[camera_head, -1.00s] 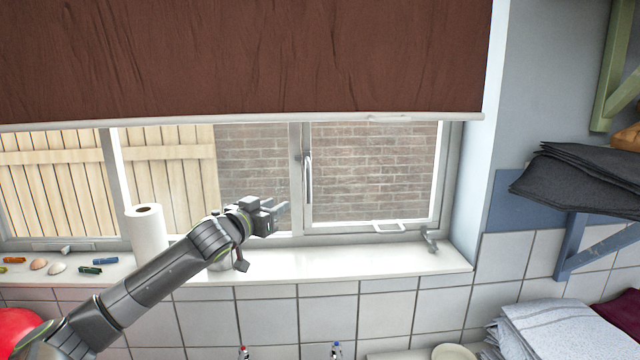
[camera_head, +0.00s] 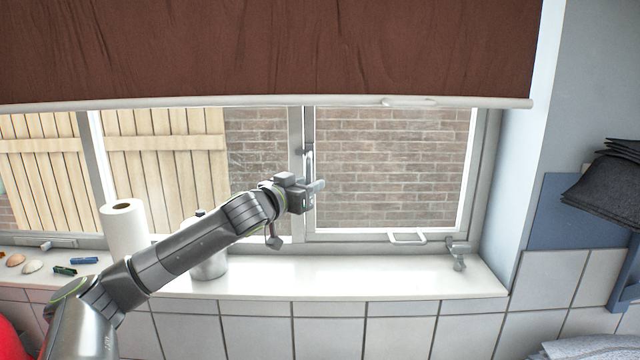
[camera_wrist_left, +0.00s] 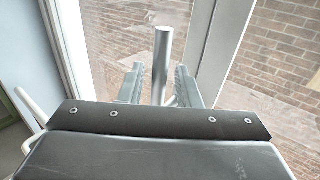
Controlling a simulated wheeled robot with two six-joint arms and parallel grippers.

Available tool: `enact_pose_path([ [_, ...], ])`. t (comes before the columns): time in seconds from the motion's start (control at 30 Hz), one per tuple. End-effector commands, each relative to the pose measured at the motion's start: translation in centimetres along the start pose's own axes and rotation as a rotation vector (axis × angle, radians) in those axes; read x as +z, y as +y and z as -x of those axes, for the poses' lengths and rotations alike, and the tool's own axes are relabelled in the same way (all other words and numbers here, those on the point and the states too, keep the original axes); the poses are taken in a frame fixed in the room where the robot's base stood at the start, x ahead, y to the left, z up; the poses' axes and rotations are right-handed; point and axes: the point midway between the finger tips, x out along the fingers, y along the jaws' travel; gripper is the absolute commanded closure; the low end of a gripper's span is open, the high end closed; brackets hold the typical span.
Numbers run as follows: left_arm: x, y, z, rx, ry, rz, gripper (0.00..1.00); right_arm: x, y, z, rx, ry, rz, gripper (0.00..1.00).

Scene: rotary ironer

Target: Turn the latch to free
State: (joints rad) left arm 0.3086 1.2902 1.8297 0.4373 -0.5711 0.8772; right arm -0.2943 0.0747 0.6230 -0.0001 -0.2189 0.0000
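The latch, a silver lever handle (camera_head: 308,165), stands upright on the vertical frame between the panes; its lower part is hidden behind my gripper in the head view. My left gripper (camera_head: 316,188) is at the handle's lower part. In the left wrist view the handle (camera_wrist_left: 161,62) rises between the two fingers of my left gripper (camera_wrist_left: 161,88). The fingers are apart, one on each side of the handle, with a visible gap on the left. My right gripper is in neither view.
The white sill (camera_head: 400,281) runs below the window. A paper roll (camera_head: 124,230) and a metal container (camera_head: 210,264) stand near my left arm. A window stay (camera_head: 407,238) and a catch (camera_head: 458,252) are at the lower right. A brown blind (camera_head: 270,50) hangs above.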

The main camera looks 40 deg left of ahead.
Motion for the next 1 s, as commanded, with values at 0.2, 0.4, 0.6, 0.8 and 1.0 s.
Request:
enact_pose_path([
  [0.2,0.00,0.06,0.10,-0.001,0.000,0.000,0.70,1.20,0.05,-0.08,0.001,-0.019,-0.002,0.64],
  [0.4,-0.01,0.06,0.10,-0.001,0.000,0.000,0.72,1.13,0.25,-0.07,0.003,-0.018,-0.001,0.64],
  [0.6,0.00,0.06,0.10,-0.001,0.000,0.001,0.98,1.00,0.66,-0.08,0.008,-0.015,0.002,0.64],
  [0.8,0.06,0.05,0.09,-0.001,-0.001,0.000,1.00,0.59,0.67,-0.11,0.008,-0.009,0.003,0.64],
  [1.0,0.20,0.09,0.07,-0.001,0.003,0.006,1.00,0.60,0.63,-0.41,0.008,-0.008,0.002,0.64],
])
